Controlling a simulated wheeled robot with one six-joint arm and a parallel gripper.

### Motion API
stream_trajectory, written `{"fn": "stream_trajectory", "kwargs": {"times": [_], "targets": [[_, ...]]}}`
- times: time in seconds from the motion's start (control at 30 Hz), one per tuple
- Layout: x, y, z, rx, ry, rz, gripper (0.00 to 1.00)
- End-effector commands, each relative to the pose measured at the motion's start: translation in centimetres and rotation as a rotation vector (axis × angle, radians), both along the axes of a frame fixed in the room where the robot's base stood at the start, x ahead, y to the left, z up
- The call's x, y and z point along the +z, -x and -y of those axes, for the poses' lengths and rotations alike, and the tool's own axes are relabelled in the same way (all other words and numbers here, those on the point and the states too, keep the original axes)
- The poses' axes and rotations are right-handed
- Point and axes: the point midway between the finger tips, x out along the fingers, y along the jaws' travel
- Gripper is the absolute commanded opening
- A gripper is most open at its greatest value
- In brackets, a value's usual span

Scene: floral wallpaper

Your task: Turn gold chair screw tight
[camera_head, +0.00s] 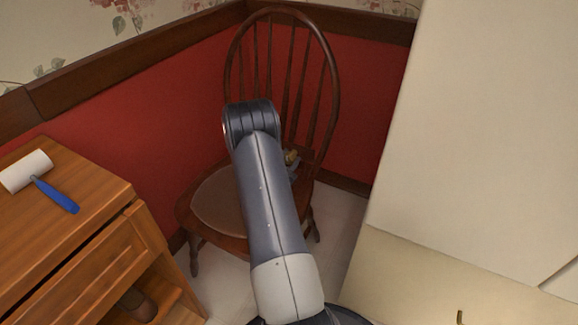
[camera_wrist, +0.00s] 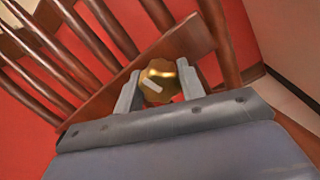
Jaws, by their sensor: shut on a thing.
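The dark wooden chair (camera_head: 328,75) with a spindle back stands in the corner in the head view, and its spindles (camera_wrist: 105,22) fill the upper wrist view. The gold screw (camera_wrist: 158,72) has a rounded knob head and sits at the wooden rail at the foot of the spindles. My gripper (camera_wrist: 158,90) is shut on the gold screw, with one grey finger on each side of its head. In the head view the gold screw (camera_head: 291,156) shows as a small spot beside my arm, which hides much of the chair seat.
A wooden drawer cabinet (camera_head: 85,230) stands at the left with a white roller with a blue handle (camera_head: 50,190) on top. A large pale panel (camera_head: 490,130) blocks the right side. Red wainscot walls (camera_head: 120,130) close in behind the chair.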

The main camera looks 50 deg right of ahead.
Motion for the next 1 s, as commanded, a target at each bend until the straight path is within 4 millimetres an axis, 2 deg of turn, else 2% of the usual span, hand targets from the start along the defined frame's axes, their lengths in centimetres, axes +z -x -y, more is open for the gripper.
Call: {"fn": "stream_trajectory", "kwargs": {"times": [0.03,0.4,0.93,0.97,1.0], "targets": [[-0.42,0.02,0.03,-0.001,-0.007,0.031,0.14],[-0.16,0.04,0.02,0.0,-0.053,0.182,0.14],[0.0,0.05,0.02,-0.001,-0.06,0.205,0.15],[0.0,0.05,0.02,-0.001,-0.06,0.205,0.4],[0.0,0.05,0.02,-0.001,-0.06,0.205,0.43]]}}
